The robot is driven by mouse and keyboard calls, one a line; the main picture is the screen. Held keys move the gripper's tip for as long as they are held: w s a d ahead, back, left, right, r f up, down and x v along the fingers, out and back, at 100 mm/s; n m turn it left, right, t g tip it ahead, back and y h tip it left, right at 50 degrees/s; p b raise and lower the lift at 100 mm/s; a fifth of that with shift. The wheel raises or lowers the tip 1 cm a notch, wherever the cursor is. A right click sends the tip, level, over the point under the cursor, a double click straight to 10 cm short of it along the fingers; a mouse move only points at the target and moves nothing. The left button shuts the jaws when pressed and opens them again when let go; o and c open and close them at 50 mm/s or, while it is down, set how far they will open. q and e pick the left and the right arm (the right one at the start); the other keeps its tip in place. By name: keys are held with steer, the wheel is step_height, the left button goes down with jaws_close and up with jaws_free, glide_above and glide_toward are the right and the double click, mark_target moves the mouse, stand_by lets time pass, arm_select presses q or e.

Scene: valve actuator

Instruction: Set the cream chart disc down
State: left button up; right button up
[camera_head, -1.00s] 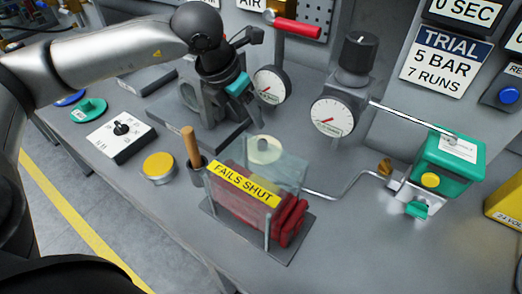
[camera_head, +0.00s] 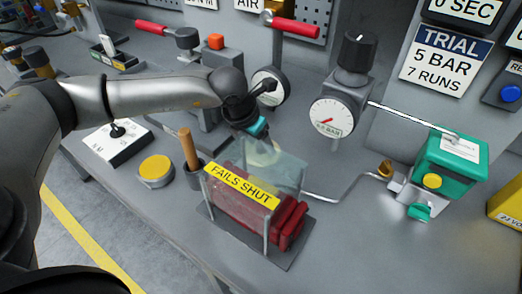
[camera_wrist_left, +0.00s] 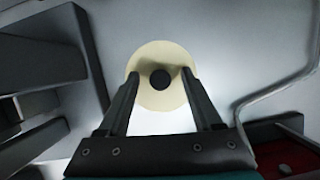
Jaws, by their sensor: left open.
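The cream chart disc (camera_wrist_left: 158,55) lies flat on the grey bench, with a dark round knob (camera_wrist_left: 161,79) at its centre. My left gripper (camera_wrist_left: 160,76) is open above it, with one fingertip on each side of the knob and a gap to both sides. In the head view my left gripper (camera_head: 259,138) points down behind the clear guard, and the disc is mostly hidden by it and the guard. My right gripper is in neither view.
A red part under a clear guard labelled FAILS SHUT (camera_head: 241,186) stands just in front. A pressure gauge (camera_head: 332,117) and a thin bent pipe (camera_head: 345,190) are to the right. A wooden-handled tool (camera_head: 187,147) and yellow-topped puck (camera_head: 156,169) are to the left.

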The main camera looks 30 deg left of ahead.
arm_select(q)
steer(key=shift+c, duration=0.3)
jaws_close()
stand_by(0.3)
